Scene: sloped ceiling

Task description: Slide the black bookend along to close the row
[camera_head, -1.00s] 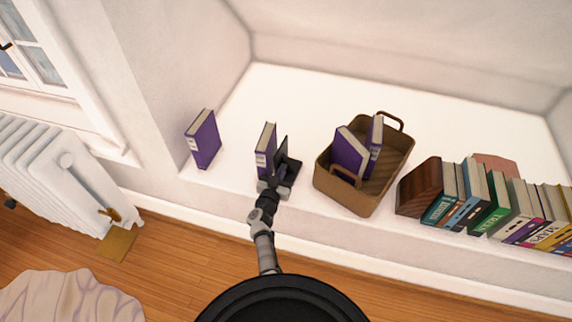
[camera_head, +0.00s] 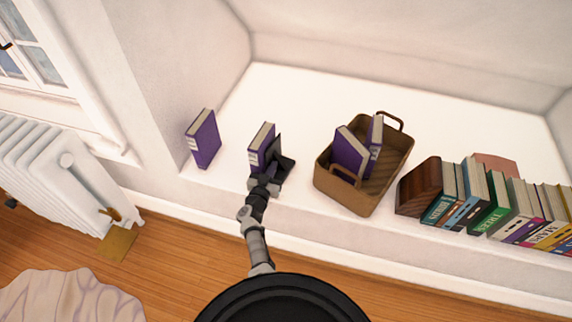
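The black bookend (camera_head: 286,167) stands on the white ledge, its upright plate close against the right side of a purple book (camera_head: 260,150). I cannot tell whether the plate and book touch all along. Another purple book (camera_head: 204,139) stands to the left, apart from this one, with bare ledge between them. My gripper (camera_head: 264,182) is at the front of the bookend and the book's lower end, and it hides part of both. Its fingers are too small and covered to tell whether they are open or shut.
A brown basket (camera_head: 384,187) with two purple books in it stands right of the bookend. Farther right, a brown wooden block (camera_head: 419,187) stands beside a row of several books (camera_head: 500,205). The ledge (camera_head: 300,95) behind is clear.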

